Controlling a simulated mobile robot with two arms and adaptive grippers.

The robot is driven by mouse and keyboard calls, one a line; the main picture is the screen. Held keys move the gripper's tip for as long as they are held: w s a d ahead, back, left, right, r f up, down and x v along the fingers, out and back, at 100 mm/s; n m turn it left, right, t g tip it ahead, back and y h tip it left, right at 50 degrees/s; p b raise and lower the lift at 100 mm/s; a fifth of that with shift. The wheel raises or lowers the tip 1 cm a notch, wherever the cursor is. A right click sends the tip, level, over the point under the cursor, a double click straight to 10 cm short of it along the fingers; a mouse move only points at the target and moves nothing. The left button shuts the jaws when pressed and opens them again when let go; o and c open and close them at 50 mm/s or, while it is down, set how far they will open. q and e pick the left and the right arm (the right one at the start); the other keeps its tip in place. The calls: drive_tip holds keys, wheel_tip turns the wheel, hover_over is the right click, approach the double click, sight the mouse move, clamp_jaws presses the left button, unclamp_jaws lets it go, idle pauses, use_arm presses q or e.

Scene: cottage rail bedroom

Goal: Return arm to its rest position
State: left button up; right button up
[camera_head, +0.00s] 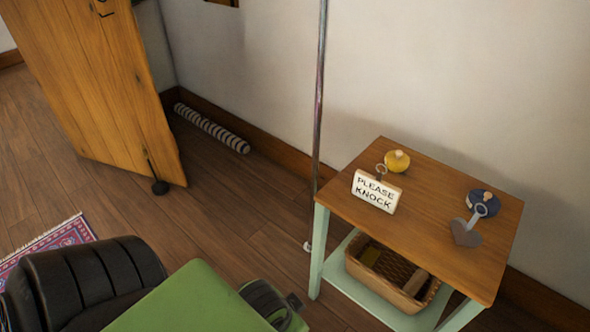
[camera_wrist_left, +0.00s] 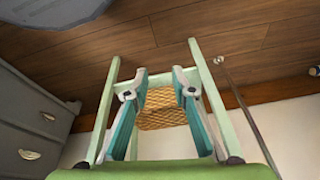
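My left gripper (camera_wrist_left: 160,76) shows in the left wrist view. Its two grey-teal fingers stand apart, with nothing held between them. Beyond them are the wicker basket (camera_wrist_left: 162,108) and the pale green legs of the small side table (camera_wrist_left: 105,108). In the head view, green and black parts of my own body fill the lower left, and no fingertips can be made out. My right gripper is in neither view.
The wooden-topped side table (camera_head: 345,208) holds a "PLEASE KNOCK" sign (camera_head: 377,191), a yellow-knobbed hanger (camera_head: 397,161) and a blue-knobbed one with a grey heart (camera_head: 466,233). The basket (camera_head: 385,275) sits on its shelf. A metal pole (camera_head: 319,110) stands beside it.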

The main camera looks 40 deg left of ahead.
use_arm(q)
drive_tip(key=s+f+g+p, duration=0.1)
drive_tip(key=s+f+p, duration=0.3)
drive_tip(key=f+p, duration=1)
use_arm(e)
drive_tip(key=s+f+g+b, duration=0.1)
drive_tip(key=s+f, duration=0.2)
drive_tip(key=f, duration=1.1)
use_arm(q)
drive_tip(key=s+a+f+p, duration=0.1)
drive_tip(key=s+f+p, duration=0.1)
drive_tip(key=s+p, duration=0.2)
drive_tip(key=s+a+f+g+p, duration=0.1)
drive_tip(key=s+a+f+p, duration=0.1)
drive_tip(key=s, duration=0.9)
drive_tip(key=f+p, duration=0.1)
drive_tip(key=p, duration=0.1)
drive_tip(key=shift+s+f+p, duration=0.15)
drive_tip(key=shift+s+p, duration=0.05)
drive_tip(key=shift+p, duration=0.1)
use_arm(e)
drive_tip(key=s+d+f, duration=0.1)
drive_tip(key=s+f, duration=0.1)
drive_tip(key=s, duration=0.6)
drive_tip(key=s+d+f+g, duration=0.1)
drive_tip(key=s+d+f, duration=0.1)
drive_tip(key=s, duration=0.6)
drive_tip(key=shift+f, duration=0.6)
